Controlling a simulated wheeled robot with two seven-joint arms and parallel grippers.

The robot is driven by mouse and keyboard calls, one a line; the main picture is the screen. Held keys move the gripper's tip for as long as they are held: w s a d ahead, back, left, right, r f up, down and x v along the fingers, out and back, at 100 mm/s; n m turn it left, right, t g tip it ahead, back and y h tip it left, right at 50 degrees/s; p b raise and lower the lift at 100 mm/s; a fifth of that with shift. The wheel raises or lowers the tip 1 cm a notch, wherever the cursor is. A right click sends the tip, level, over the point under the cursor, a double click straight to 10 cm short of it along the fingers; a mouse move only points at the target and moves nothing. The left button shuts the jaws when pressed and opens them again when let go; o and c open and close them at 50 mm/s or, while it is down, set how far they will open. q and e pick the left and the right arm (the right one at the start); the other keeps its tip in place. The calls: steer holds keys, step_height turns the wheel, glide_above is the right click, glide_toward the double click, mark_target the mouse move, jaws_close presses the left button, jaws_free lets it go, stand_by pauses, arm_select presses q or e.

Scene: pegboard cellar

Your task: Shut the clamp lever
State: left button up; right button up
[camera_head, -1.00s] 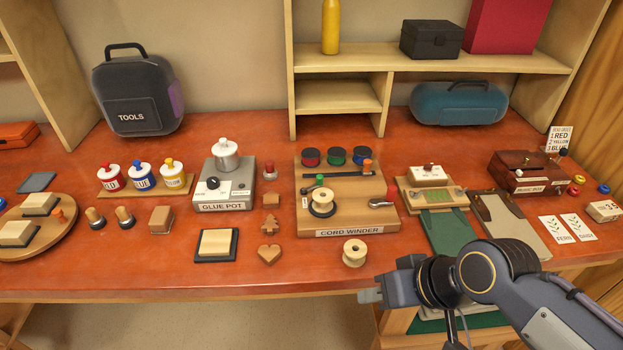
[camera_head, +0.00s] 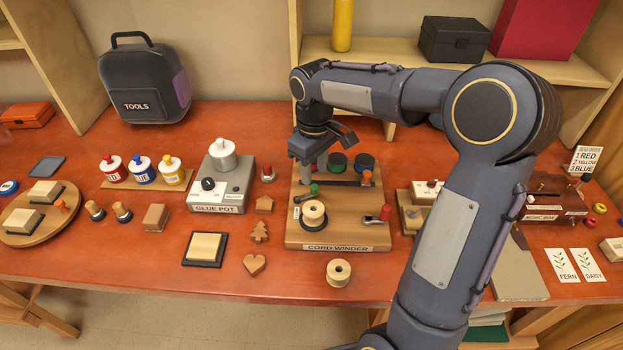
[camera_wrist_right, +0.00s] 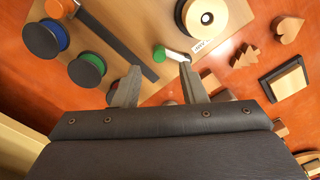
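The cord winder (camera_head: 345,236) is a wooden board on the bench. A small lever with a green knob (camera_head: 314,189), which seems to be the clamp lever, sits beside the cream spool (camera_head: 313,213) on it. The green-tipped lever (camera_wrist_right: 159,54) also shows in the right wrist view, just beyond the fingertips. My right gripper (camera_head: 306,177) hangs fingers-down over the board's back left, close to the lever. In the wrist view its fingers (camera_wrist_right: 160,68) are apart with nothing between them; contact with the lever cannot be told. My left gripper is out of view.
Green (camera_head: 337,162) and blue (camera_head: 364,163) cord spools stand right of my right gripper. A slotted bar with an orange knob (camera_head: 367,177) and a red-knobbed crank (camera_head: 384,213) are on the board. The glue pot (camera_head: 225,183) stands left. A loose spool (camera_head: 338,272) stands in front.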

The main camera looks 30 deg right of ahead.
mark_target(314, 186)
step_height(314, 186, down, 5)
steer(key=shift+d, duration=0.1)
stand_by(0.3)
jaws_close()
